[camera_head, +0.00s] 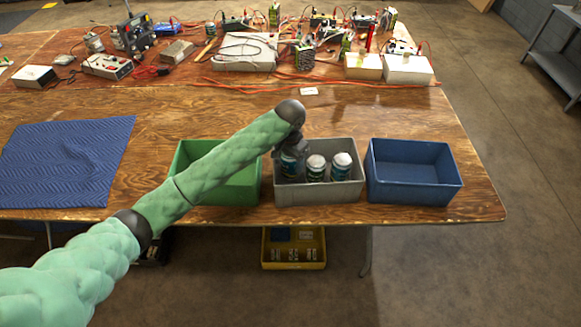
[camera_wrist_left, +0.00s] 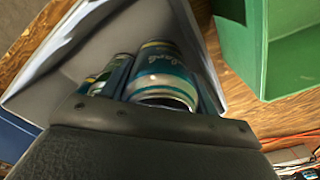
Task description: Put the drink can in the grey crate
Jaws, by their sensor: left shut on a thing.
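The grey crate (camera_head: 318,192) stands at the table's front edge, between a green and a blue crate. My left gripper (camera_head: 288,152) reaches down over the crate's left part. It is shut on a drink can (camera_head: 290,168) with a dark teal label, which is inside the crate walls. In the left wrist view the held can (camera_wrist_left: 163,78) shows its teal side and silver end. The crate's grey wall (camera_wrist_left: 202,40) surrounds it. Whether the can touches the crate floor is hidden. My right gripper is not in view.
Two white-topped cans (camera_head: 316,168) stand in the grey crate, right of the held can. The green crate (camera_head: 240,195) and the blue crate (camera_head: 413,190) flank it closely. A blue mat (camera_head: 65,160) lies at left. Electronics and red cables (camera_head: 290,75) fill the back.

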